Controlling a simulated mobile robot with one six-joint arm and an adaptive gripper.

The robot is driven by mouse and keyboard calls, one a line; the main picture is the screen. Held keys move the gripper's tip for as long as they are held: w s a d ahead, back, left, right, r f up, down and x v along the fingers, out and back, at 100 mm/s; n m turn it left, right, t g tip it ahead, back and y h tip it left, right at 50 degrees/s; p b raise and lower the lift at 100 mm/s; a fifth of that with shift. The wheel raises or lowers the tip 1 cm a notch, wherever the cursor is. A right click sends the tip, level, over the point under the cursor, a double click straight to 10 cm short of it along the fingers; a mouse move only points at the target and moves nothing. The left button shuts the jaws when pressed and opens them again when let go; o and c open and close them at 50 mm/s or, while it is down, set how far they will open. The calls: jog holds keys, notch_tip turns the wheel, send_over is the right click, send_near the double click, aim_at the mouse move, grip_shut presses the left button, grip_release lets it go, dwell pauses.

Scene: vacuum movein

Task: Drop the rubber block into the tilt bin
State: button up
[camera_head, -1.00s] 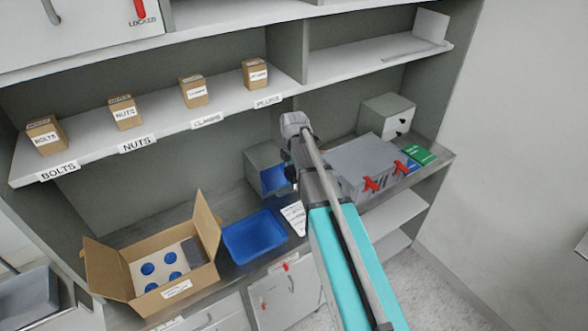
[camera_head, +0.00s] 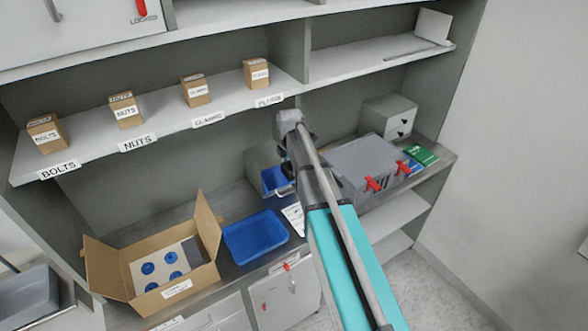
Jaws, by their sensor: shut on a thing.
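The tilt bin (camera_head: 272,179) is a blue bin in a grey housing at the back of the counter, with a light handle (camera_head: 283,190) along its front edge. It leans outward. My gripper (camera_head: 289,170) is mostly hidden behind my own arm, with only a dark bit showing beside the bin. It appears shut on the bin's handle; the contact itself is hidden. A dark grey block (camera_head: 197,250), which looks like the rubber block, lies at the right inside the open cardboard box, beside a pale insert with several blue round pieces.
The open cardboard box (camera_head: 176,292) stands at the counter's left, its flaps raised. A blue tray (camera_head: 254,237) lies right of it. A grey case (camera_head: 362,165) with red latches stands right of my arm. Small labelled boxes (camera_head: 125,109) line the shelf above.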

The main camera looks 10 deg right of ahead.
jog(key=w+a+f+b, duration=0.1)
jog(key=w+a, duration=0.1)
jog(key=w, duration=0.4)
jog(key=shift+w+f, duration=0.15)
jog(key=shift+w, duration=0.15)
jog(key=shift+a, duration=0.1)
dwell(0.5)
jog(key=o, duration=1)
jog(key=shift+s, duration=0.15)
